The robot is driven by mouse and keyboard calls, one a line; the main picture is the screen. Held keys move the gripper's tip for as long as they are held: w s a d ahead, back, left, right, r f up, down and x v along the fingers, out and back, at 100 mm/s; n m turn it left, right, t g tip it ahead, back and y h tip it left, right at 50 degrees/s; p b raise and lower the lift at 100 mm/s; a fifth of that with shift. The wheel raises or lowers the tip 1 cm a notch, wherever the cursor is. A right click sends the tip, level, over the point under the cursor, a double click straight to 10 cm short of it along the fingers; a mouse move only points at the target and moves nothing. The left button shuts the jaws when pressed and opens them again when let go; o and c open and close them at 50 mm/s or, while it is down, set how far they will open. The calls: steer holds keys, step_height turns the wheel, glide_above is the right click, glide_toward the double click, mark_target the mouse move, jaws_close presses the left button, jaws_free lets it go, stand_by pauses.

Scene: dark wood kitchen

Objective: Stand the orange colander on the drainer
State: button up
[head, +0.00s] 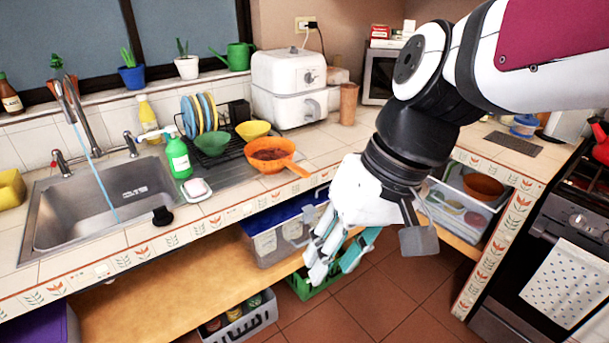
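The orange colander (268,152) is a round bowl with a handle pointing to the lower right. It lies open side up at the front right of the drainer, near the counter's front edge; I cannot tell whether it touches the rack. The black wire drainer (231,149) holds several upright plates (197,115), a green bowl (211,143) and a yellow bowl (253,130). My gripper (334,268) is empty, pointing down in front of the counter, below and right of the colander. Its fingers look apart.
A green soap bottle (178,157) and a white soap dish (196,189) stand between sink (95,205) and drainer. A white appliance (288,85) stands behind. The counter right of the colander is clear.

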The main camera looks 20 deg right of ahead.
steer(key=s+d+r+t+h, duration=0.1)
steer(key=s+d+t+h, duration=0.1)
steer(key=d, duration=0.3)
steer(key=shift+s+d+r+h, duration=0.3)
steer(key=shift+s+h, duration=0.5)
steer(key=shift+r+t+p, duration=0.4)
steer(key=shift+r+p, duration=0.2)
steer(key=shift+r, duration=0.2)
